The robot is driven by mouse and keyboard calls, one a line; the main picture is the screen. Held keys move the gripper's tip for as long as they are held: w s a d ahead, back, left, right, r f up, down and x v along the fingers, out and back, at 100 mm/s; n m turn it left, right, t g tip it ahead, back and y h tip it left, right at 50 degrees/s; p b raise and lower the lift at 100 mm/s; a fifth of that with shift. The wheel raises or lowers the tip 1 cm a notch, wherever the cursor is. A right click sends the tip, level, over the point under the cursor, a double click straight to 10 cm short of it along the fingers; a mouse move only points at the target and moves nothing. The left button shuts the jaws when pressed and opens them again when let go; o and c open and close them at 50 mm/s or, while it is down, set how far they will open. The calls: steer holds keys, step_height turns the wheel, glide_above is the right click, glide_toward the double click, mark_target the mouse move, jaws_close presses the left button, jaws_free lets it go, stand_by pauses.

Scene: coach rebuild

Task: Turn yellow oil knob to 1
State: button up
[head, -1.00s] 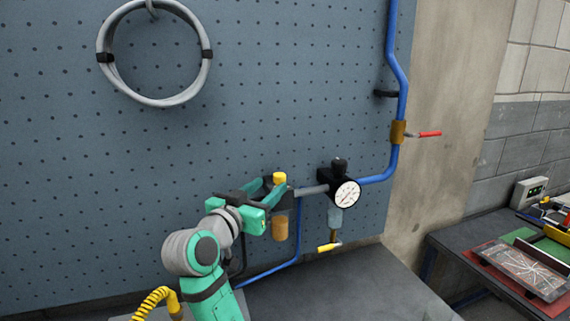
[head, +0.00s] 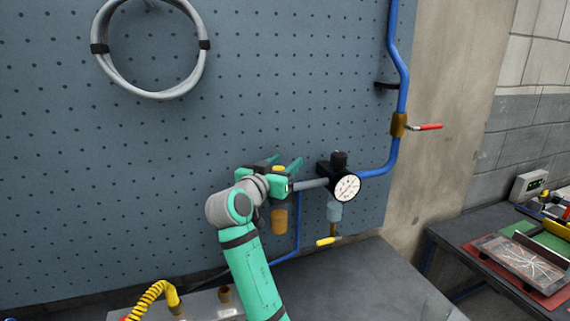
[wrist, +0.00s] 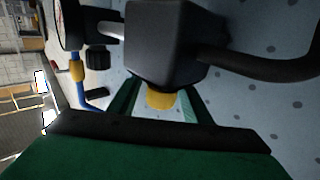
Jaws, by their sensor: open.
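The yellow oil knob (head: 279,168) shows as a small yellow patch between my gripper's fingers in the head view, on top of the lubricator with the amber bowl (head: 279,221). In the wrist view the yellow knob (wrist: 160,99) sticks out of a black block (wrist: 165,45), with a green finger on each side. My gripper (head: 280,167) is open around the knob; I cannot tell whether either finger touches it. Any numbers on the knob cannot be seen.
A pressure gauge (head: 347,187) on a black regulator sits just right of my gripper. A blue pipe (head: 402,90) with a red-handled valve (head: 428,127) runs up the right. A yellow-handled drain (head: 327,241) hangs below. The grey bench top (head: 345,283) lies beneath.

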steer(key=c, duration=1)
steer(key=shift+c, duration=0.2)
steer(key=shift+w+n+y, duration=0.1)
steer(key=shift+n+y, duration=0.2)
steer(key=shift+y, duration=0.1)
steer(key=n+t+y, duration=0.1)
steer(key=y, duration=0.1)
steer(key=a+n+t+y, duration=0.1)
steer(key=n+y, duration=0.1)
steer(key=y, duration=0.1)
steer(key=shift+w+y, duration=0.15)
steer(key=shift+y, duration=0.15)
steer(key=shift+a+n+y, duration=0.25)
steer(key=shift+n+y, duration=0.45)
steer(key=shift+y, duration=0.25)
steer(key=shift+a+n+y, duration=0.2)
steer(key=shift+n+y, duration=0.5)
steer(key=shift+y, duration=0.2)
steer(key=shift+a+n+y, duration=0.25)
steer(key=shift+n+y, duration=0.45)
steer(key=shift+y, duration=0.25)
steer(key=o, duration=1)
